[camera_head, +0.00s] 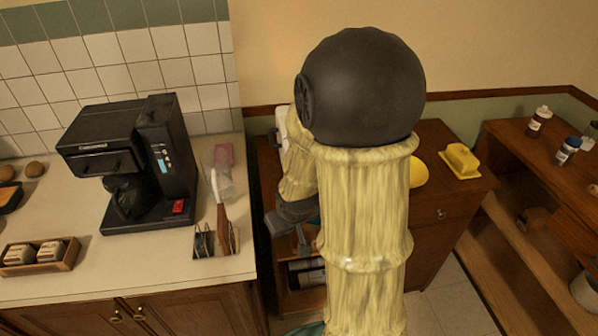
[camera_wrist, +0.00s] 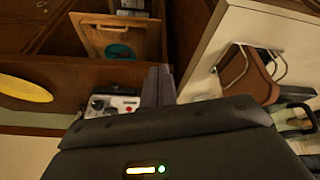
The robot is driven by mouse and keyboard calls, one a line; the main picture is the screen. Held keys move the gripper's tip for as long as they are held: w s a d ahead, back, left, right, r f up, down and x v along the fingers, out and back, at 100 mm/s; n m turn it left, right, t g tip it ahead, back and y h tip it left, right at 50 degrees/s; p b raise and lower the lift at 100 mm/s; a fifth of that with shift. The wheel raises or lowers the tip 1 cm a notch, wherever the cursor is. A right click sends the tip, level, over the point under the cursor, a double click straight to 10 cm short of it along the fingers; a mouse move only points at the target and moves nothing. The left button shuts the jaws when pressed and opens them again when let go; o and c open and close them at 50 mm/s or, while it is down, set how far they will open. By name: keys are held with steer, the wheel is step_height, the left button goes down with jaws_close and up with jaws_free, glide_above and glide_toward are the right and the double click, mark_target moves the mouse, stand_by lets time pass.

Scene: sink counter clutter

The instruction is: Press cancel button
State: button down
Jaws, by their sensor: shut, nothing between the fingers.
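My gripper (camera_head: 303,245) points down in the gap right of the white counter, partly hidden by my arm. In the wrist view its dark fingers (camera_wrist: 158,86) are together with nothing between them. Just left of the fingertips in that view is a small grey appliance panel (camera_wrist: 113,104) with a round dial and a small red button (camera_wrist: 130,108). The fingers look apart from the button, though depth is hard to judge. No label is readable, so I cannot tell which button is cancel. A black coffee machine (camera_head: 150,165) with a red switch (camera_head: 178,207) stands on the counter.
A holder with wire loops (camera_head: 216,241) stands at the counter's (camera_head: 120,280) right edge, close to my gripper. A wooden cabinet (camera_head: 440,195) right of my arm bears a yellow butter dish (camera_head: 460,160). Shelves with bottles (camera_head: 566,150) stand far right.

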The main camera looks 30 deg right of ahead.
steer(key=w+d+f+t+y+p, duration=0.4)
steer(key=w+d+t+y+p, duration=0.1)
steer(key=d+p, duration=0.4)
steer(key=shift+w+n+t+p, duration=0.4)
steer(key=shift+w+t+p, duration=0.2)
steer(key=shift+t+p, duration=0.3)
steer(key=shift+w+d, duration=0.1)
steer(key=shift+w, duration=0.05)
steer(key=shift+w+d+f, duration=0.1)
steer(key=shift+w+d, duration=0.3)
steer(key=shift+w, duration=0.95)
steer(key=shift+w+d+r, duration=0.1)
steer(key=shift+w+d, duration=0.25)
steer(key=shift+w, duration=1.05)
steer(key=shift+w+d+f, duration=0.1)
steer(key=shift+w+d, duration=0.3)
steer(key=shift+w, duration=0.95)
steer(key=shift+w+d, duration=0.1)
steer(key=shift+w, duration=0.3)
